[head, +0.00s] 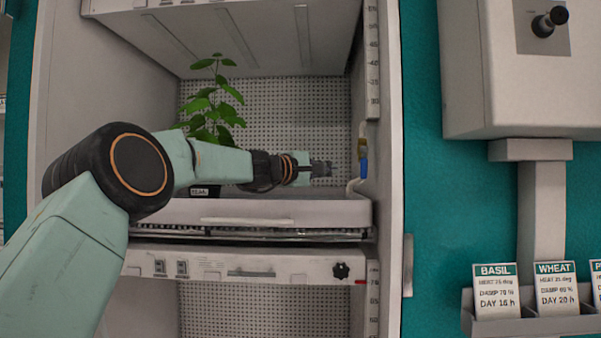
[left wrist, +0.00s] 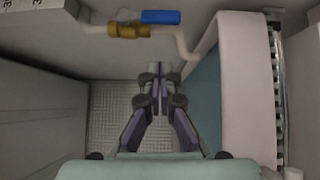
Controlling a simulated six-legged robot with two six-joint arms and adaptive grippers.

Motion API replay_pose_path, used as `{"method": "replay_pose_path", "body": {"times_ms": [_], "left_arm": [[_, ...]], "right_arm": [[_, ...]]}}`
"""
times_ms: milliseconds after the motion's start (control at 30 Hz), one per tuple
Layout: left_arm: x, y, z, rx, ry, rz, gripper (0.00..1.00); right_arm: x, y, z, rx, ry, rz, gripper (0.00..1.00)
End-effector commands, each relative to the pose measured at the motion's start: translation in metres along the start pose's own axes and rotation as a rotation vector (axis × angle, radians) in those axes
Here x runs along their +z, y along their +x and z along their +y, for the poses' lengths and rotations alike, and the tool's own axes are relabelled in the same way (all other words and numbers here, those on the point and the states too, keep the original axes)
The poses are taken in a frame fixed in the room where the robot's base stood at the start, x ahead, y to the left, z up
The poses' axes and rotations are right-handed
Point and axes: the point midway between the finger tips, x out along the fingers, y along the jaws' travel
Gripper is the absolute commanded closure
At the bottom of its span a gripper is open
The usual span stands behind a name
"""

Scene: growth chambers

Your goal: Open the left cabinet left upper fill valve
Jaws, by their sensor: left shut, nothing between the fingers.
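The fill valve has a brass body (head: 362,148) and a blue handle (head: 363,168) on a pale pipe at the right inner wall of the cabinet. In the left wrist view, the blue handle (left wrist: 161,17) and brass body (left wrist: 128,30) are at the top, and the handle lies roughly along the pipe. My left gripper (head: 322,168) is shut and empty. It reaches into the upper chamber, a little left of the handle and apart from it. The closed fingers (left wrist: 160,82) also show in the left wrist view. My right gripper is not in view.
A leafy green plant (head: 213,105) stands behind my left arm. The white tray (head: 270,210) is just below my gripper, and its side (left wrist: 248,90) shows right of the fingers. A lower panel with a black knob (head: 341,270) is beneath. Card holder (head: 530,325) stands outside, right.

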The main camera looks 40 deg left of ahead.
Motion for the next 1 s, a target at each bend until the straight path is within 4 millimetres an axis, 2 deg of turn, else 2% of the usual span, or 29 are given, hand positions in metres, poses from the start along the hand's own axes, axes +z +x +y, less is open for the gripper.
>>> {"method": "replay_pose_path", "body": {"times_ms": [233, 500, 700, 1000], "left_arm": [[0.003, -0.034, -0.001, 0.001, -0.002, -0.002, 1.00], [0.003, -0.069, 0.002, 0.000, 0.000, -0.001, 1.00], [0.003, -0.081, 0.002, -0.001, 0.001, -0.001, 1.00], [-0.002, -0.083, 0.001, -0.004, -0.007, 0.016, 1.00]], "right_arm": [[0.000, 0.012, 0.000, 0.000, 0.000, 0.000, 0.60], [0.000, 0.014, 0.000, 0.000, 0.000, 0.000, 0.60], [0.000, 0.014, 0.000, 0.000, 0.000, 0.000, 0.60], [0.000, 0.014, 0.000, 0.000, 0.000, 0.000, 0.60]]}}
